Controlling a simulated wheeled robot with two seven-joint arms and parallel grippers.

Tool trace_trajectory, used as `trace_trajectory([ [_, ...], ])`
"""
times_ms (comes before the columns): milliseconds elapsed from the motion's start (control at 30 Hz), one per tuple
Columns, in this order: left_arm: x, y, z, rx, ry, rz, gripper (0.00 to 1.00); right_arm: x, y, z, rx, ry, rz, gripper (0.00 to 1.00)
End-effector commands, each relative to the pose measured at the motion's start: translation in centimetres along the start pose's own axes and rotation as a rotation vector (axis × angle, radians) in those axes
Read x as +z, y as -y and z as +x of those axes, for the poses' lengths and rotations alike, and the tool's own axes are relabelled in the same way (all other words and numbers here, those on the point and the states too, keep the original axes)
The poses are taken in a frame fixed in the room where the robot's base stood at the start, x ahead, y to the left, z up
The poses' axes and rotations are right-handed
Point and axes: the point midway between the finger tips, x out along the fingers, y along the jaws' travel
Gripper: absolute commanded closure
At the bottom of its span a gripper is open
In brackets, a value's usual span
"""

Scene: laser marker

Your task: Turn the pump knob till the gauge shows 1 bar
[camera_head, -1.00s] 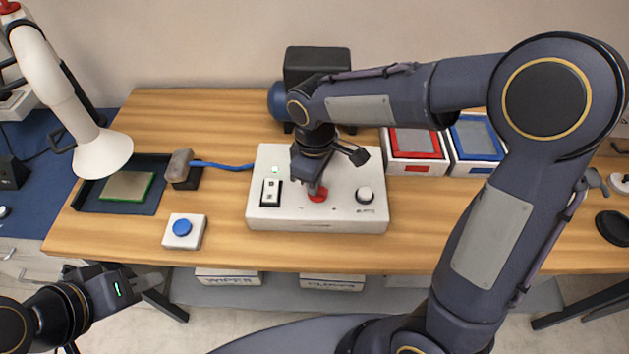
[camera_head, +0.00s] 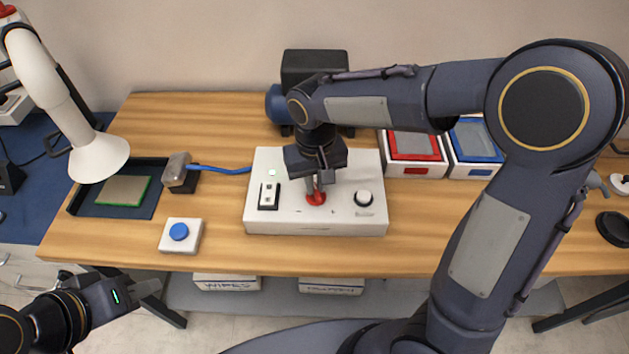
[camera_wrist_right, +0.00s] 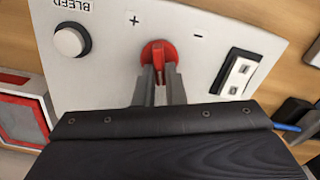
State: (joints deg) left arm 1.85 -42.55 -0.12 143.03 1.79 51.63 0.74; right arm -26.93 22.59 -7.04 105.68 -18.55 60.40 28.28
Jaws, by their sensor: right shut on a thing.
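The white pump box (camera_head: 330,222) stands in the middle of the table. Its red knob (camera_head: 316,198) also shows in the right wrist view (camera_wrist_right: 158,54), between a plus and a minus mark. My right gripper (camera_head: 314,186) is over the box from above, its fingers shut on the red knob; in the right wrist view the fingertips (camera_wrist_right: 159,75) are on either side of the knob's ridge. My left gripper (camera_head: 148,288) is in front of the table's front edge, away from the box; its finger gap is not clear. No readable gauge dial shows; my right arm covers part of the box's back area.
A white bleed button (camera_wrist_right: 69,41) and a rocker switch (camera_head: 269,194) are on the box. A blue button box (camera_head: 181,245), a brush (camera_head: 180,172) and a dark tray (camera_head: 148,210) are to the left. Red (camera_head: 411,170) and blue (camera_head: 478,170) bins stand right.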

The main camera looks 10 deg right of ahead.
Motion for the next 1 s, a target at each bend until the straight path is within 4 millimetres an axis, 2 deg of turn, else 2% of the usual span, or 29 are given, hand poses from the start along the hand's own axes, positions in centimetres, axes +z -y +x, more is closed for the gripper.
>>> trace_trajectory([
  [300, 0.01, 0.01, 0.02, 0.0, 0.0, 0.0, 0.68, -0.07, -0.05, -0.13, -0.001, -0.003, 0.088, 1.0],
  [767, 0.01, 0.01, 0.02, 0.0, 0.0, 0.0, 0.68, -0.09, -0.06, -0.13, -0.001, -0.004, 0.096, 1.0],
  [800, 0.01, 0.01, 0.02, 0.0, 0.0, 0.0, 0.68, -0.08, -0.06, -0.13, -0.001, -0.004, 0.096, 0.85],
  [933, 0.01, 0.01, 0.02, 0.0, 0.0, 0.0, 0.68, -0.06, -0.06, -0.1, -0.001, -0.003, 0.096, 0.68],
  [1000, 0.02, 0.01, 0.03, 0.0, 0.0, 0.0, 0.68, -0.05, -0.06, -0.08, -0.001, -0.002, 0.096, 0.68],
])
